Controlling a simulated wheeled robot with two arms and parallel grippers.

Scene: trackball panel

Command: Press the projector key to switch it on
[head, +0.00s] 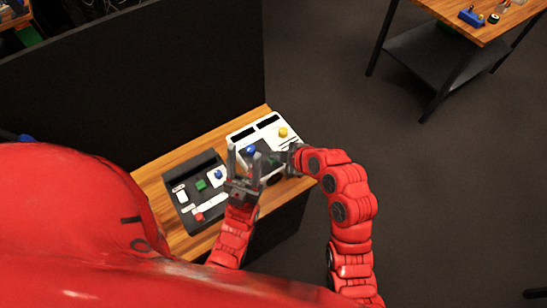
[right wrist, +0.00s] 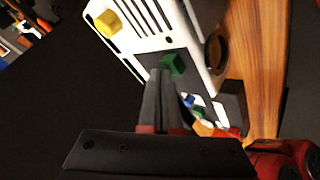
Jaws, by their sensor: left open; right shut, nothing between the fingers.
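A white panel (head: 238,130) with a yellow knob (head: 283,132) and a blue knob (head: 251,149) lies on the wooden table. In the right wrist view a green key (right wrist: 173,64) stands on a dark patch of this panel. No label is readable, so I cannot tell whether it is the projector key. My right gripper (right wrist: 161,74) is shut and empty, its tips close beside the green key; contact is unclear. In the head view the right gripper (head: 277,161) reaches in from the right. My left gripper (head: 243,160) is open, in front of the panels, partly hiding them.
A dark panel (head: 181,169) left of the white one carries a green block (head: 201,185), a blue knob (head: 218,174) and a red block (head: 199,216). A black partition (head: 150,80) stands behind the table. Another table (head: 450,15) is at the upper right.

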